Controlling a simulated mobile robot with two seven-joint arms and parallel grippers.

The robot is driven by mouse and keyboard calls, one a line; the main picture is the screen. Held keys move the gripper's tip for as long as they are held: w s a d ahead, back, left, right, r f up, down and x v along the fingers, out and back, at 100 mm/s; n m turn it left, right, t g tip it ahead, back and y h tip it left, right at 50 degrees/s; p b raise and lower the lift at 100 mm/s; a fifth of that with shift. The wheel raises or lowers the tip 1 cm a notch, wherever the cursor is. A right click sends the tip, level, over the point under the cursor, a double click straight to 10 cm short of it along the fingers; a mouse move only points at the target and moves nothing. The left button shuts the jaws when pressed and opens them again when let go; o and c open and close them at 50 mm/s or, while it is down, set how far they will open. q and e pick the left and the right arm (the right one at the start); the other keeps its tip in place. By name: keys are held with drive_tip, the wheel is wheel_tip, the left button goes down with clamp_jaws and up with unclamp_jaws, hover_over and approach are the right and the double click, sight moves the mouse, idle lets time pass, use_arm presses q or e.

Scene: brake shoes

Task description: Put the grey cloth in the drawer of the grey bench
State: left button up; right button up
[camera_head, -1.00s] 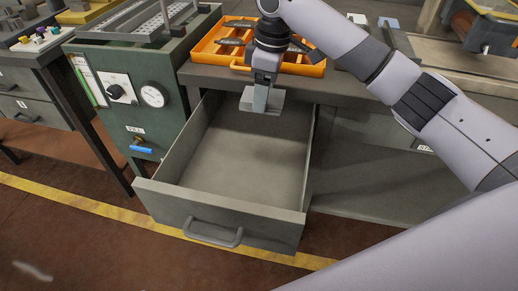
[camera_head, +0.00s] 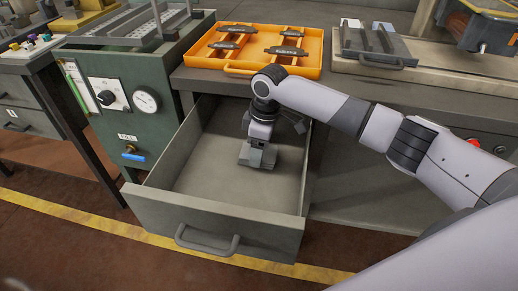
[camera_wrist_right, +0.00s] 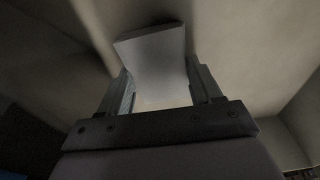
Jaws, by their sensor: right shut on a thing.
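The grey cloth (camera_head: 259,157) is a small folded pad low inside the open drawer (camera_head: 205,213) of the grey bench (camera_head: 355,97). My right gripper (camera_head: 258,147) reaches down into the drawer and is shut on the cloth. In the right wrist view the cloth (camera_wrist_right: 155,55) sticks out between the two fingers of the gripper (camera_wrist_right: 160,92), with the pale drawer floor beyond it. I cannot tell whether the cloth touches the floor. My left gripper is not in view.
An orange tray (camera_head: 316,63) with several dark brake shoes stands on the bench top above the drawer. A green machine (camera_head: 127,75) with a dial stands close to the drawer's left. The drawer floor around the cloth is clear.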

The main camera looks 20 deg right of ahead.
sight(265, 153)
drive_tip(key=shift+f, duration=0.15)
drive_tip(key=o, duration=0.6)
drive_tip(key=shift+o, duration=0.2)
drive_tip(key=shift+r, duration=0.3)
wheel_tip(265, 153, up, 12)
drive_tip(key=d+p, duration=0.1)
drive_tip(key=p, duration=0.1)
drive_tip(key=shift+s+f, duration=0.15)
drive_tip(key=shift+s, duration=0.3)
